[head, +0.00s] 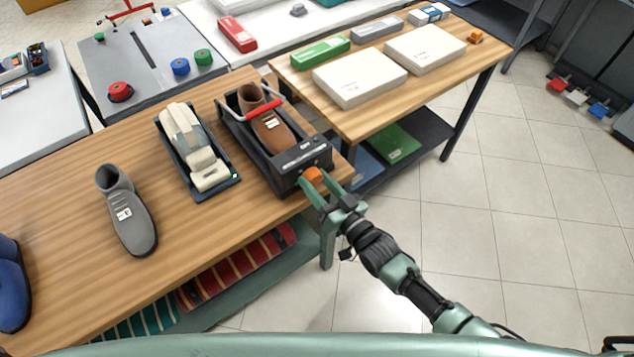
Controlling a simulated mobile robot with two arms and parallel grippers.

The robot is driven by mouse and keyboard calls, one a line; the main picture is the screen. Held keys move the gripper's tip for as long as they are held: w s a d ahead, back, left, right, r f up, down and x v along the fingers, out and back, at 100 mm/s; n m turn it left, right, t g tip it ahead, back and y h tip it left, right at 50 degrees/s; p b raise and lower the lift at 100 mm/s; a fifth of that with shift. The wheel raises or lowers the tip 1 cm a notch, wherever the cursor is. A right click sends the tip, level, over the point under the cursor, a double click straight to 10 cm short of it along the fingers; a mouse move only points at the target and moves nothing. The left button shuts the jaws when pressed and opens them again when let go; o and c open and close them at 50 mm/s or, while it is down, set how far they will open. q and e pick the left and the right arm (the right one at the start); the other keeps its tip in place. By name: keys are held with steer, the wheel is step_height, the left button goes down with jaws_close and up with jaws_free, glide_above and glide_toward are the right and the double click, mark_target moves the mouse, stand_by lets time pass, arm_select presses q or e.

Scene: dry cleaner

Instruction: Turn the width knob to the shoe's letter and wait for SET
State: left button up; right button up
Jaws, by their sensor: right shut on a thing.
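A black shoe machine (282,173) with a red bar handle (252,110) stands at the right end of the wooden table. A brown shoe (272,131) sits in it, with a white label whose letter is too small to read. The orange knob (314,176) is on the machine's front end. My right gripper (315,182) is shut on the orange knob, its green fingers on both sides of it. A small dark panel on the machine's top has markings too small to read. My left gripper is not in view.
A grey shoe (127,212) and a cream device in a dark tray (217,187) stand to the left on the table. A blue shoe (12,285) is at the left edge. White boxes (360,77) lie on the right table.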

steer(key=shift+f+m, duration=0.15)
steer(key=shift+m, duration=0.85)
steer(key=o, duration=1.4)
steer(key=shift+c, duration=0.2)
steer(key=shift+s, duration=0.1)
steer(key=b+v, duration=0.1)
steer(key=v, duration=0.6)
steer(key=shift+s+d, duration=0.25)
